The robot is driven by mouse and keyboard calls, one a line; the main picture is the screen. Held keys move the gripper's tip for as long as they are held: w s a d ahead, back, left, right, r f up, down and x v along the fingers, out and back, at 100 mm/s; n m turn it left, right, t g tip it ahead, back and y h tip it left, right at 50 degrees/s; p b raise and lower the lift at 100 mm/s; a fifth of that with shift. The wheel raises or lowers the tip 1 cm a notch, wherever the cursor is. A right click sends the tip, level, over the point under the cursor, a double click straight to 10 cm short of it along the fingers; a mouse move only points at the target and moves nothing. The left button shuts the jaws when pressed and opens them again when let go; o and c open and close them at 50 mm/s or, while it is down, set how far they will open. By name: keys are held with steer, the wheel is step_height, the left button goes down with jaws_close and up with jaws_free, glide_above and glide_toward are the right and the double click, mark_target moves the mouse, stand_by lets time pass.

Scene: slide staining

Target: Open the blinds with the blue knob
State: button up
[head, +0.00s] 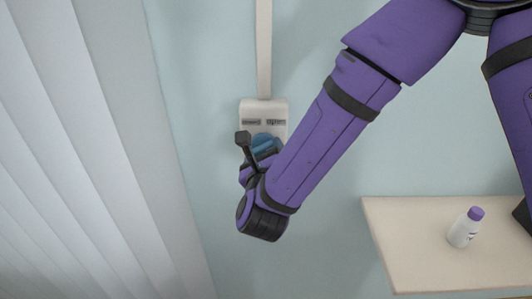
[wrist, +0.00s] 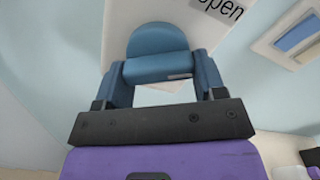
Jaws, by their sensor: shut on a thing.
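The blue knob (head: 264,141) sits on the lower part of a white wall control box (head: 263,106). In the wrist view the knob (wrist: 157,53) is between the two blue fingers of my gripper (wrist: 158,78), which is shut on it. An "open" label (wrist: 222,10) shows on the box to the upper right in the wrist view. The box's two small labels are too small to read in the head view. My gripper (head: 258,150) partly hides the knob there. The blinds (head: 85,150) hang at the left as pale vertical slats, side by side.
A white conduit (head: 264,50) runs up the wall from the box. A pale shelf (head: 400,235) at the lower right holds a white bottle with a purple cap (head: 464,229). A framed panel (wrist: 295,38) is on the wall at the right of the wrist view.

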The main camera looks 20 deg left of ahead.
steer(key=shift+m, duration=0.3)
stand_by(0.4)
steer(key=o, duration=0.9)
steer(key=v, duration=1.1)
steer(key=shift+a, duration=0.1)
steer(key=shift+w, duration=0.1)
